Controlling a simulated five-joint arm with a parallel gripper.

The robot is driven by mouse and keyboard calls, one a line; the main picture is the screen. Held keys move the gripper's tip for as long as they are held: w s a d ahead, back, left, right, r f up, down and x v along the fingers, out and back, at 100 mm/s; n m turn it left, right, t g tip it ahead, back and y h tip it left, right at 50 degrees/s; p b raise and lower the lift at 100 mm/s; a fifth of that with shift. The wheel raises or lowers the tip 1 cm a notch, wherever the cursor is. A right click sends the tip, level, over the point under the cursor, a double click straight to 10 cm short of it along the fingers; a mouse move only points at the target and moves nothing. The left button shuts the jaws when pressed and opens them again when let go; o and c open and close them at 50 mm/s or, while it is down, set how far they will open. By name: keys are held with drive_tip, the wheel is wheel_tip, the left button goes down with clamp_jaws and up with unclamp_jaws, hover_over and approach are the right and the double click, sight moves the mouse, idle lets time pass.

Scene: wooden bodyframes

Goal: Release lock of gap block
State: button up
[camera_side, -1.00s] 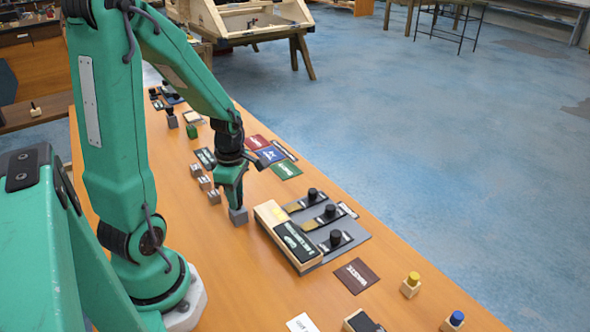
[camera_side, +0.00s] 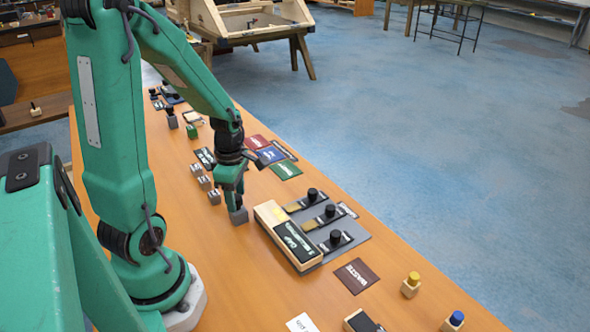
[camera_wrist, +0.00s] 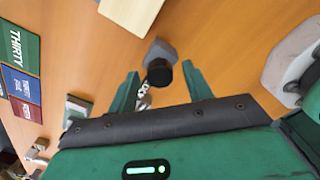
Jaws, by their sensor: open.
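A small grey block (camera_side: 239,216) stands on the orange table directly below my gripper (camera_side: 234,200). In the wrist view the grey block (camera_wrist: 160,47) carries a black round knob (camera_wrist: 159,72). The knob lies between and slightly beyond the two green fingers of my gripper (camera_wrist: 161,88). The fingers are apart, with clear space on both sides of the knob, and I see no grip on it. A small silvery part shows just below the knob. I cannot read any label naming the gap block.
A wooden block with a dark label (camera_side: 297,243) stands close right of the gripper, beside a grey plate (camera_side: 356,236) with three black knobs. Several small grey blocks stand behind the gripper. Coloured cards (camera_side: 269,155) lie farther back.

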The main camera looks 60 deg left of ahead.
sight(236, 197)
drive_tip(key=shift+r, duration=3.85)
drive_tip(key=shift+w+d+r+m, duration=0.15)
drive_tip(key=shift+d+r+m, duration=0.3)
drive_tip(key=shift+m, duration=0.35)
drive_tip(key=s+d+r+m+t, duration=0.1)
drive_tip(key=d+r+m, duration=0.4)
drive_tip(key=m, duration=0.7)
drive_tip(key=s+d+r+m+t, duration=0.1)
drive_tip(key=d+r+m+t, duration=0.3)
drive_tip(key=d+m, duration=0.4)
drive_tip(key=r+m, duration=0.1)
drive_tip(key=m, duration=0.4)
drive_tip(key=shift+d+m+t, duration=0.3)
